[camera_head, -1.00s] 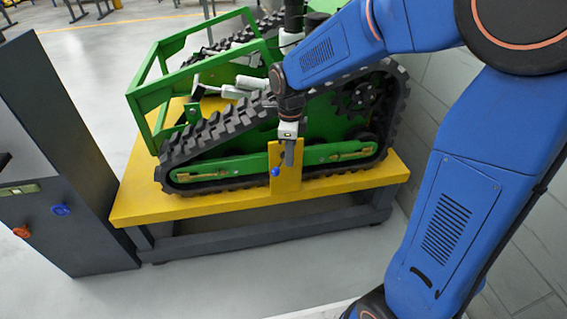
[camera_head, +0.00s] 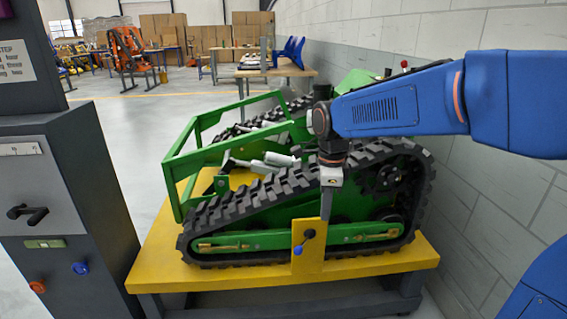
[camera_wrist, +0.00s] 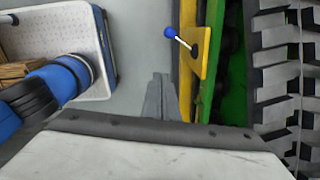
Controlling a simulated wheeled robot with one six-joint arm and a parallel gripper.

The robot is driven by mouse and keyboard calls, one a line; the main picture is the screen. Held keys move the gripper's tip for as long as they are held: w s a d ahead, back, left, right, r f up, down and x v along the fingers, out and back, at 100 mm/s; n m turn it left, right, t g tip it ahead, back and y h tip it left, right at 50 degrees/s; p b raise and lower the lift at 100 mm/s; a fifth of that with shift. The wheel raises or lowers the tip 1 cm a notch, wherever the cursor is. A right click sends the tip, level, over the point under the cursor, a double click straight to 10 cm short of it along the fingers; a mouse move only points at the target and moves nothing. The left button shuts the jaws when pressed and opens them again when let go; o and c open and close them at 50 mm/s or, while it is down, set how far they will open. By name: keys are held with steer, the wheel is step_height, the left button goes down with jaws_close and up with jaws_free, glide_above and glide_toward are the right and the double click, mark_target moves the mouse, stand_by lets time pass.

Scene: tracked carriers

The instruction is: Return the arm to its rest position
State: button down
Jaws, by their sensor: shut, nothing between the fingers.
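My gripper (camera_head: 326,208) is shut and empty, pointing down in front of the green tracked carrier (camera_head: 360,207). In the head view its tips overlap the upper right edge of a yellow plate (camera_head: 309,266) on the carrier's near side. A short lever with a blue ball knob (camera_head: 298,250) sticks out from that plate. In the wrist view the closed fingers (camera_wrist: 160,92) hang over grey floor, apart from the yellow plate (camera_wrist: 197,55) and its blue knob (camera_wrist: 171,32). My blue arm reaches in from the right.
The carrier stands on a yellow-topped bench (camera_head: 160,262). A grey block wall (camera_head: 480,110) runs along the right, close to my arm. A dark control cabinet (camera_head: 88,195) stands at the left. Open floor (camera_head: 120,120) lies beyond.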

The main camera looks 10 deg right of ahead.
steer(key=s+d+n+t, duration=0.1)
steer(key=s+d+n, duration=0.2)
steer(key=s+n, duration=0.3)
steer(key=s+d+f+n+t, duration=0.1)
steer(key=s+d+n+t, duration=0.1)
steer(key=s+d+n, duration=0.2)
steer(key=s+d+f+n+t, duration=0.1)
steer(key=s+d+n, duration=0.3)
steer(key=s+n, duration=0.6)
steer(key=s, duration=0.2)
steer(key=shift+s+d, duration=0.2)
steer(key=shift+s, duration=0.2)
steer(key=shift+a, duration=0.1)
